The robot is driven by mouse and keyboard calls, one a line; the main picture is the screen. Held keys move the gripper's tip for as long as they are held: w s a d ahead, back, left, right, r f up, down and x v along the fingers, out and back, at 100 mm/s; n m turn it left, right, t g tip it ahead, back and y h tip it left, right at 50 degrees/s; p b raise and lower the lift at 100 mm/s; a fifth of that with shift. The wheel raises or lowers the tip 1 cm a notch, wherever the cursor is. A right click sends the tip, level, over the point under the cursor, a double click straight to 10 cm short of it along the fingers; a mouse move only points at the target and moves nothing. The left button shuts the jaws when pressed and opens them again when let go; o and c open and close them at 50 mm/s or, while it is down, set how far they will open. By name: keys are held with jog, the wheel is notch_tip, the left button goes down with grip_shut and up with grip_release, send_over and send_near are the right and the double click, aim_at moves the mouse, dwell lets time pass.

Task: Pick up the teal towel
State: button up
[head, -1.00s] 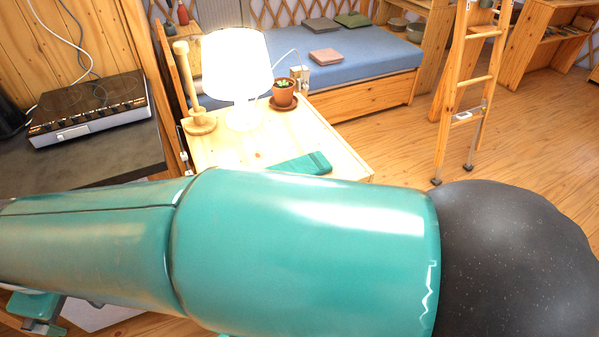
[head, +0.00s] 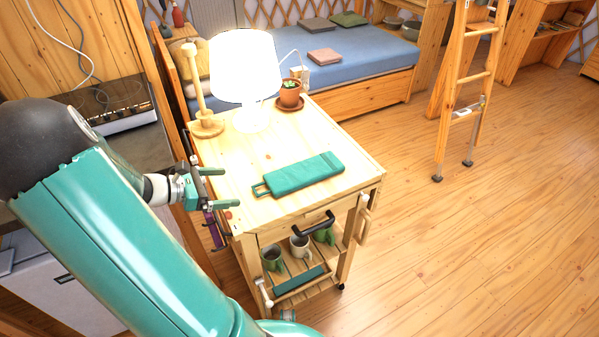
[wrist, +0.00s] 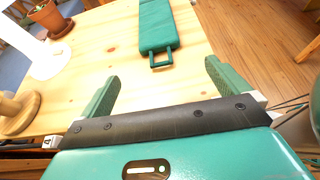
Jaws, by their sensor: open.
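The teal towel (head: 304,174) lies flat and folded on the top of a wooden cart (head: 350,178), with a loop at its left end. In the wrist view the towel (wrist: 157,24) is ahead of the jaws, its loop nearest me. My gripper (head: 217,188) is at the cart's left edge, to the left of the towel and apart from it. In the wrist view my gripper (wrist: 160,88) is open, with bare tabletop between its fingers.
Mugs (head: 300,244) stand on the lower shelf, below a black handle (head: 305,228). A ladder (head: 465,100) stands right. The floor right of the cart is clear.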

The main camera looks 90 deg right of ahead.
aim_at(270, 183)
jog(key=x, duration=1.4)
jog(key=shift+d, duration=0.15)
jog(key=c, duration=0.9)
